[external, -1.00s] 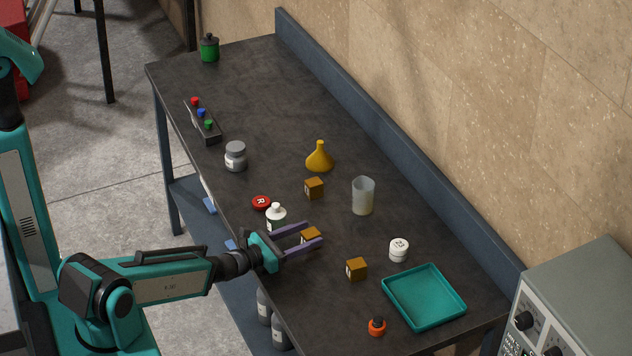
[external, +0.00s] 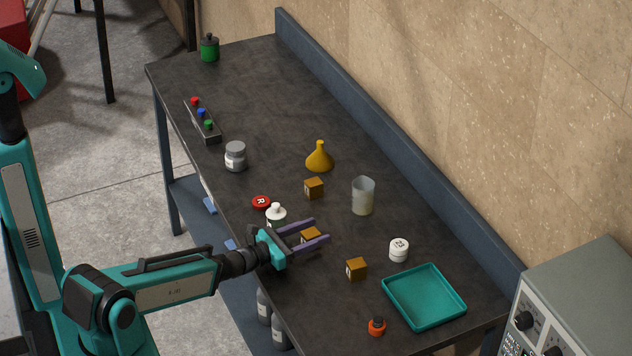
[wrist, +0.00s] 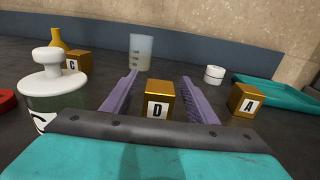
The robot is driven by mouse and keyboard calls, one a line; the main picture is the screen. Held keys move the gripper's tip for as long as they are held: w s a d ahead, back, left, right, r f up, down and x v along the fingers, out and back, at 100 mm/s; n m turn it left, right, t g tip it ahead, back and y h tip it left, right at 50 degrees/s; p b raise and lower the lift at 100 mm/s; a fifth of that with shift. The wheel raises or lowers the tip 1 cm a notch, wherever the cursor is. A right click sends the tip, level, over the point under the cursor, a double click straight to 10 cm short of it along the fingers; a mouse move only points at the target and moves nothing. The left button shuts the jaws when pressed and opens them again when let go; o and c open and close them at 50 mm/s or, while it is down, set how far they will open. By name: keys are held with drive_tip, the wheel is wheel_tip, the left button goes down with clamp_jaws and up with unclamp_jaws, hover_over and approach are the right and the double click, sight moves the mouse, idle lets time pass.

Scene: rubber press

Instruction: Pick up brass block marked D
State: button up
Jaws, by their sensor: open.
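The brass block marked D (wrist: 160,102) stands on the dark bench, its D label facing my wrist camera. It also shows in the external view (external: 310,234), partly hidden by a finger. My gripper (external: 321,230) is open, with its two purple fingers (wrist: 158,92) on either side of block D. A gap shows between the block and each finger in the wrist view. Brass block A (wrist: 246,101) stands to the right, and brass block C (wrist: 78,62) stands farther back on the left.
A white-capped bottle (external: 276,213) stands close to the left of my gripper. A red lid (external: 261,202), a yellow funnel (external: 319,158), a beaker (external: 363,196), a white jar (external: 399,250) and a teal tray (external: 424,297) are around it. Bare bench lies beyond the fingertips.

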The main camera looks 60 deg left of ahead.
drive_tip(key=shift+w+a, duration=0.2)
drive_tip(key=shift+w, duration=1.15)
clamp_jaws()
drive_tip(key=shift+r, duration=0.2)
drive_tip(key=shift+r+b, duration=0.4)
drive_tip(key=shift+r, duration=0.75)
wheel_tip(320, 180, up, 7)
drive_tip(key=p, duration=0.6)
drive_tip(key=shift+r, duration=0.15)
